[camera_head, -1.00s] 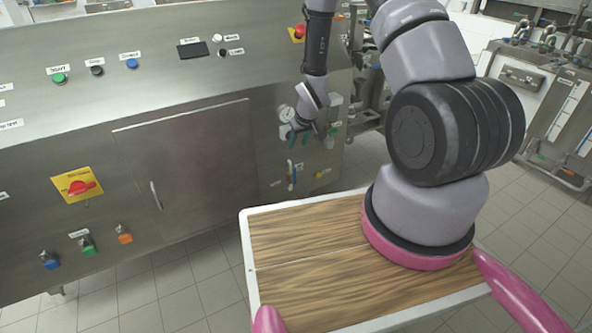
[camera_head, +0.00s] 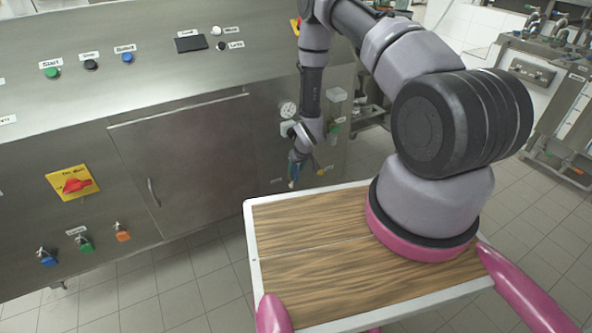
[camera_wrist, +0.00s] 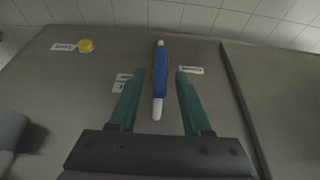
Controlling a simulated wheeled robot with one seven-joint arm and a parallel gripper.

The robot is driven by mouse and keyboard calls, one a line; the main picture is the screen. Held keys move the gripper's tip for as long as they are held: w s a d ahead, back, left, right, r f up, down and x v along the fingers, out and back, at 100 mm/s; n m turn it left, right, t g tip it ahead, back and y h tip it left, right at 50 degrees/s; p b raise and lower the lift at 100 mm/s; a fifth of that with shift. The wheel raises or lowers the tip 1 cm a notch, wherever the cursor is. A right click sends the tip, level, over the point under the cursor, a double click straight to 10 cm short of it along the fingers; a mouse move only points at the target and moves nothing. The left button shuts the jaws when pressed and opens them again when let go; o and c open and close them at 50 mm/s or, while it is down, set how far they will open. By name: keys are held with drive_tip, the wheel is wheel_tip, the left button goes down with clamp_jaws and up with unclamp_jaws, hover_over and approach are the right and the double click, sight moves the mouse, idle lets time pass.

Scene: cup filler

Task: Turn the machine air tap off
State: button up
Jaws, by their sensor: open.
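A slim tap handle (camera_wrist: 159,85), blue in the middle with white ends, shows on the metal panel in the wrist view. It lies lengthwise between the fingers. My gripper (camera_wrist: 160,72) has green fingers that are open, one on each side of the handle, with a gap visible on both sides. The small labels beside the handle are too blurred to read. In the head view my gripper (camera_head: 295,172) is low at the machine's right end and mostly covers the handle.
A yellow knob (camera_wrist: 86,46) sits left of the handle in the wrist view. A round gauge (camera_head: 288,109) is above my gripper in the head view. A cabinet door (camera_head: 187,160) and a red switch (camera_head: 76,185) are to the left.

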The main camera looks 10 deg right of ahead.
drive_tip(key=shift+w+f, duration=0.1)
drive_tip(key=shift+f, duration=0.25)
clamp_jaws()
idle(1.2)
